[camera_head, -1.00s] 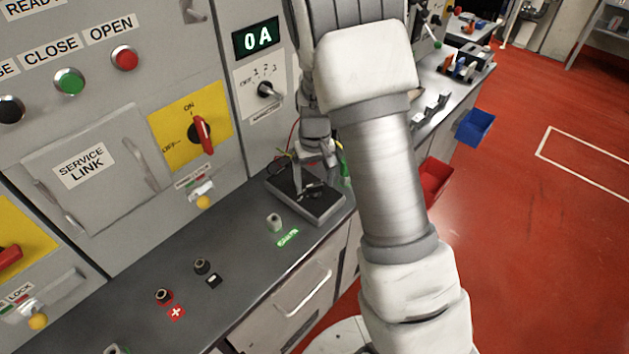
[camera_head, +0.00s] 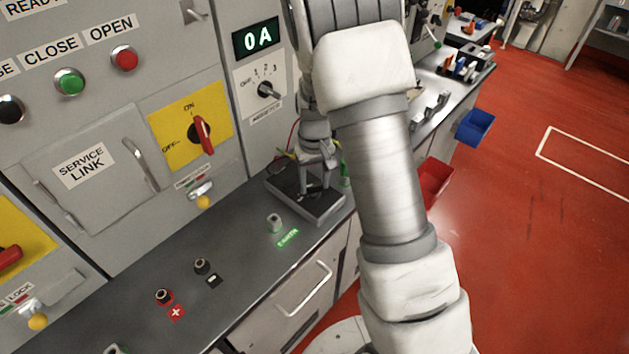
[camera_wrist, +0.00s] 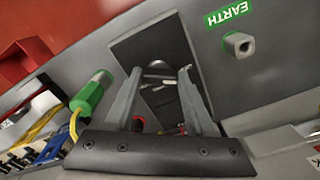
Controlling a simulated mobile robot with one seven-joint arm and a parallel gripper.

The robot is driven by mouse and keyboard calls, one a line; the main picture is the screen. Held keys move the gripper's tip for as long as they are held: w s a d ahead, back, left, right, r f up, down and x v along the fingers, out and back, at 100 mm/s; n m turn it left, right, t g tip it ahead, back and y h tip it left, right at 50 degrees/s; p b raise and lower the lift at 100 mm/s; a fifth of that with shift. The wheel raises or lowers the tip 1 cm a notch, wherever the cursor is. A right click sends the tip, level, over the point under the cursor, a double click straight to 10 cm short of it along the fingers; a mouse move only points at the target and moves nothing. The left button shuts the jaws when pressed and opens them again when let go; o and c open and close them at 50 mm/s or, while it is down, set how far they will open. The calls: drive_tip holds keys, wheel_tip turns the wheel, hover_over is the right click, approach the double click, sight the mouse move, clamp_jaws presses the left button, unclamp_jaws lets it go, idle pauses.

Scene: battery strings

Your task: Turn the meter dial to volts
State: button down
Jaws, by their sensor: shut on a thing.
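The meter (camera_wrist: 165,97) is a dark device on a dark tray-like mat on the bench. It shows between my fingers in the wrist view, and its markings are too small to read. My gripper (camera_wrist: 160,71) is down over it, with one finger on each side of a dark rounded part that looks like the dial (camera_wrist: 159,68). The fingers are shut on this part. In the head view my gripper (camera_head: 316,193) is low over the dark mat (camera_head: 325,209), and it hides most of the meter. The dial's setting cannot be read.
A green-labelled earth terminal (camera_head: 274,222) stands on the bench close to the mat. A green-handled lead (camera_wrist: 93,92) is beside my gripper. The panel with a red switch (camera_head: 201,134) rises behind.

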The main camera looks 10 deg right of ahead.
sight(314, 185)
drive_tip(key=shift+m, duration=0.3)
drive_tip(key=m, duration=0.3)
drive_tip(key=shift+m+p, duration=0.35)
drive_tip(key=shift+m, duration=1.65)
drive_tip(key=shift+c, duration=1.2)
unclamp_jaws()
wheel_tip(314, 185, up, 18)
drive_tip(key=shift+f, duration=0.25)
